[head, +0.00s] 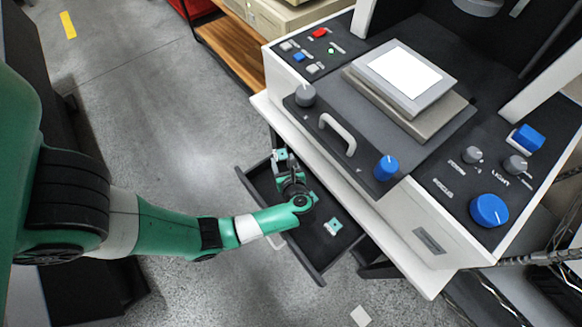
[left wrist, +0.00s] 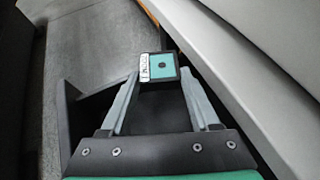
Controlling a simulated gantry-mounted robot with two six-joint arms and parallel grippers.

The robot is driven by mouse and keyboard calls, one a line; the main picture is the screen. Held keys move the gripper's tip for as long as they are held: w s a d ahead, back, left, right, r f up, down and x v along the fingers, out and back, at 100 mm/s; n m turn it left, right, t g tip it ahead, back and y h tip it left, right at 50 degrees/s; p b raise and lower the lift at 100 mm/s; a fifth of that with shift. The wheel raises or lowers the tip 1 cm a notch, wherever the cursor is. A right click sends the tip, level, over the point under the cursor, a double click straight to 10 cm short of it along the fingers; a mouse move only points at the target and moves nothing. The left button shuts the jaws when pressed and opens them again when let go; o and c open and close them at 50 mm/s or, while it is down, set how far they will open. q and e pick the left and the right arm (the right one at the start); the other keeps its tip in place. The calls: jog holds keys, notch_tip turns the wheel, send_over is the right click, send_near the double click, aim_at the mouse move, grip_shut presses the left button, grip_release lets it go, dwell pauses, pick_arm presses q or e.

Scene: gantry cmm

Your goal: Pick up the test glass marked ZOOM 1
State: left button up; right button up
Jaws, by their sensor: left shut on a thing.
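A small teal test glass (left wrist: 163,67) with a dark dot and a white label strip is between the fingertips of my left gripper (left wrist: 160,76) in the left wrist view. The fingers are shut on its two sides. Another teal test glass (head: 333,227) lies in the near part of the drawer. A teal patch (head: 312,197) shows beside my wrist, partly hidden. My right gripper is not in view.
The measuring machine (head: 345,192) stands right above the drawer, with a handle, a blue knob (head: 386,167) and a raised stage with a bright plate (head: 405,72). Its white edge overhangs close to my gripper. Open floor (head: 150,90) lies to the left.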

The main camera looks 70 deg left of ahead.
pick_arm(q)
jog(key=s+a+r+p, duration=0.3)
jog(key=s+a+r, duration=0.1)
jog(key=a, duration=0.5)
jog(key=shift+s+r+p, duration=0.35)
jog(key=shift+s+r, duration=0.05)
jog(key=shift+r, duration=0.35)
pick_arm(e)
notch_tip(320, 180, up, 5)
